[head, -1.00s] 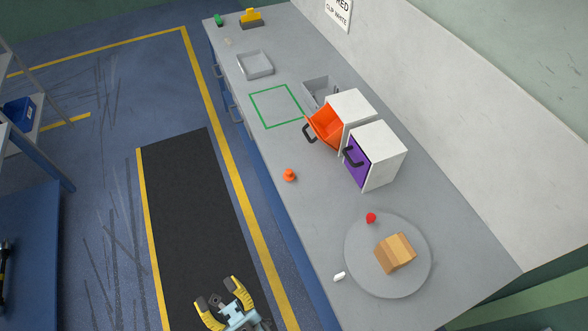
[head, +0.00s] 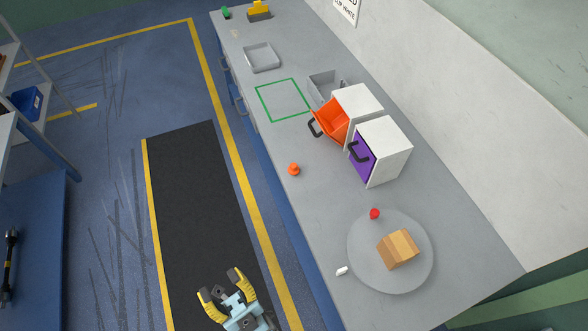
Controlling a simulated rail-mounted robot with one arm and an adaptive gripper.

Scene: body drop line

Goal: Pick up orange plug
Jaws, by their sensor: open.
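The orange plug (head: 294,170) stands on the grey counter (head: 282,205) near its left edge, left of the purple-fronted box. My gripper (head: 220,281) shows at the bottom of the head view with yellow fingers spread apart. It is open and empty. It appears over the floor beside the counter, below and left of the plug, well apart from it.
A grey disc (head: 360,255) bears a cardboard block (head: 398,249) and a red piece (head: 375,213). A white piece (head: 342,271) lies nearby. A tray (head: 262,58) stands farther back.

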